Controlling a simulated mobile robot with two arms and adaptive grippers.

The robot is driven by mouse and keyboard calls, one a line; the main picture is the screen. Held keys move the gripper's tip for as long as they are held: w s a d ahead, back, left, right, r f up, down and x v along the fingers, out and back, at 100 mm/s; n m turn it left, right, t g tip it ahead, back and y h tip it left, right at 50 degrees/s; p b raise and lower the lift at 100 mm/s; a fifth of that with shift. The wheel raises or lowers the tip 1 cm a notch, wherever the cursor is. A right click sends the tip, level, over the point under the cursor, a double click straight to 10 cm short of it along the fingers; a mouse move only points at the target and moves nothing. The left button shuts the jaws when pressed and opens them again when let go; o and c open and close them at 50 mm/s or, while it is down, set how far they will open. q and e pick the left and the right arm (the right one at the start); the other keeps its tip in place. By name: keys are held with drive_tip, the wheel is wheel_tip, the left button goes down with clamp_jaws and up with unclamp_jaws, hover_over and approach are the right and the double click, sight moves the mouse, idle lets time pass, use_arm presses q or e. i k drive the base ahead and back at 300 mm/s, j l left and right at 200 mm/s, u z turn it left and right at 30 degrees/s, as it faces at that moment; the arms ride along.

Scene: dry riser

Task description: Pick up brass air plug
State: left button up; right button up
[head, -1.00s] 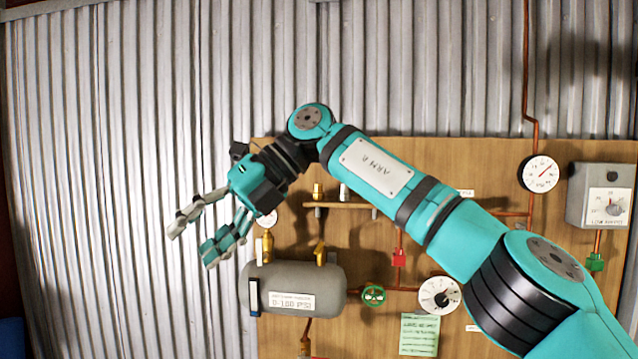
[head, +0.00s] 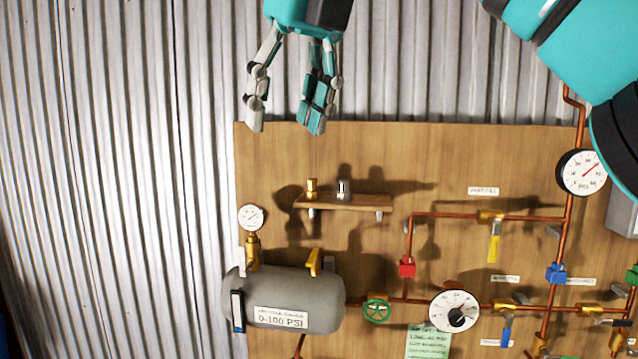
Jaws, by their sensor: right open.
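The brass air plug (head: 312,188) stands upright at the left end of a small wooden shelf (head: 350,202) on the plywood board. A silver plug (head: 343,188) stands beside it, a little to the right. My right gripper (head: 284,128) hangs from the top of the head view with its fingers pointing down. It is open and empty, above and slightly left of the brass plug, clear of the shelf. My left gripper is not in view.
A grey tank (head: 290,300) with a small gauge (head: 251,217) on a brass fitting sits below the shelf. Copper pipes with a green valve wheel (head: 376,311), a yellow-handled valve (head: 494,240) and gauges fill the right side. Corrugated metal wall (head: 110,180) lies left.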

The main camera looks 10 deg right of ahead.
sight(312, 193)
drive_tip(key=i+l, duration=0.25)
drive_tip(key=i, duration=0.25)
drive_tip(key=i+l, duration=0.2)
drive_tip(key=i, duration=0.25)
